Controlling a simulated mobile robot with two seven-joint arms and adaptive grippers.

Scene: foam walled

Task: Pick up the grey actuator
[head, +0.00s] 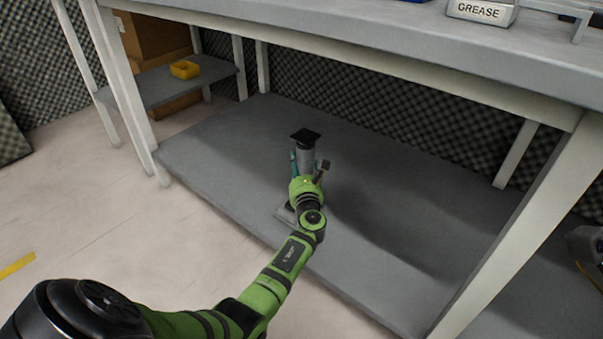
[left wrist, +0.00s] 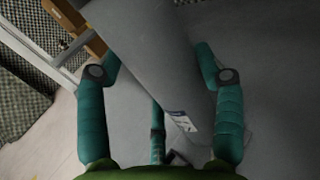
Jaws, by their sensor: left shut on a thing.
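The grey actuator (head: 307,160) is an upright grey cylinder with a black square flange on top, at the lower shelf (head: 235,140) under the workbench. My left gripper (head: 302,165) reaches in from the front and is shut on the cylinder. In the left wrist view, the grey body (left wrist: 155,45) runs between the teal fingers of my left gripper (left wrist: 155,68), with a small white and blue label low on it. My right gripper is not in view.
The workbench top (head: 400,35) hangs over the shelf, with a grease box (head: 482,11) on it. Bench legs stand left and right (head: 520,230). A yellow bin (head: 185,69) sits on a side shelf at the back left. The shelf around the actuator is mostly clear.

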